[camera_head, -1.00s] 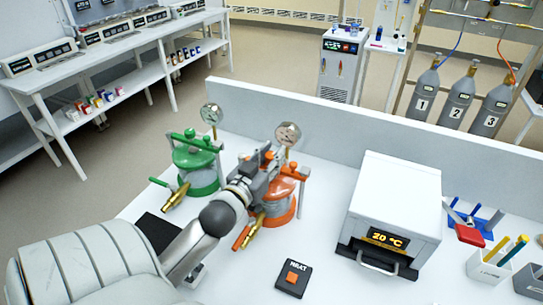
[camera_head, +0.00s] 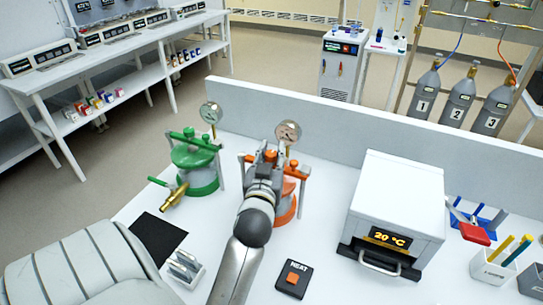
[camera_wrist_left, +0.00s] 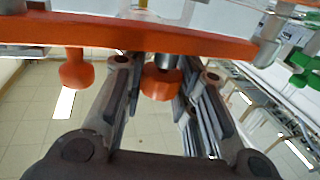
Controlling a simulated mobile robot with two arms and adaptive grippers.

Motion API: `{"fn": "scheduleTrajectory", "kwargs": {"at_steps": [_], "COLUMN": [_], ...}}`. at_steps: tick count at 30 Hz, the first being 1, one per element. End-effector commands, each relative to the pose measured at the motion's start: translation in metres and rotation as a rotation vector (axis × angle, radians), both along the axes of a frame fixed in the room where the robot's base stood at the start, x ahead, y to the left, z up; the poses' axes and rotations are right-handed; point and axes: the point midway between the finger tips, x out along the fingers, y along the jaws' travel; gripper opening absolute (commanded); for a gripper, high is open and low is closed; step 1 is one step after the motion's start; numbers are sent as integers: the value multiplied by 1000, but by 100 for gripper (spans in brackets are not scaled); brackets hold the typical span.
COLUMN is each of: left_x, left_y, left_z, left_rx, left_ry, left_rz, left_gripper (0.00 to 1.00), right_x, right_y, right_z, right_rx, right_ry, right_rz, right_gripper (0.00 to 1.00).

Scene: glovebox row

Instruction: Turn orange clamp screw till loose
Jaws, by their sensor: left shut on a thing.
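The orange-topped pressure vessel (camera_head: 286,207) stands on the white bench, partly hidden behind my left arm. Its orange clamp bar (camera_wrist_left: 130,34) crosses the top of the left wrist view. The orange clamp screw (camera_wrist_left: 161,84) hangs from the bar's middle in that view, between the two fingers of my left gripper (camera_wrist_left: 160,100). My left gripper is shut on this screw. In the head view, the gripper (camera_head: 267,157) is at the top of the orange vessel, and the arm comes up from below. How far the screw has turned cannot be told. My right gripper is not in view.
A green vessel (camera_head: 195,172) stands just left, with a brass valve. Round gauges (camera_head: 288,132) rise behind the vessels. A heater box (camera_head: 400,200) reading 20 °C is to the right. The HEAT button (camera_head: 292,279) and a small rack (camera_head: 184,270) are in front.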

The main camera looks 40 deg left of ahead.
Motion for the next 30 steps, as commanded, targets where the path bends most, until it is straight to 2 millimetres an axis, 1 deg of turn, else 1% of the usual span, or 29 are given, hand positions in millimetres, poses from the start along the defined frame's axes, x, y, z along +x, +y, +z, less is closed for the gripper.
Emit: {"fn": "scheduleTrajectory", "kwargs": {"at_steps": [6,7,11,12,20,23,26,30], "left_x": [0,0,0,0,0,0,0,0], "left_y": [0,0,0,0,0,0,0,0], "left_z": [1,1,1,1,0,5,18,46], "left_rx": [2,2,1,1,1,2,3,3], "left_ry": [-1,-1,0,-1,-1,-3,-5,-8], "left_rz": [0,0,0,-1,-1,-1,-1,-1], "left_gripper": [2,30,47,49,49,49,49,49], "right_x": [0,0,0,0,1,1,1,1], "right_y": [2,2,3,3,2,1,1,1], "right_z": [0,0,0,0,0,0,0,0], "right_rx": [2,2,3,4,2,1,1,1], "right_ry": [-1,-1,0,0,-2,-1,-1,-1], "right_rz": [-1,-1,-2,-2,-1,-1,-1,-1], "right_gripper": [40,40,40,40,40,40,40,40]}}
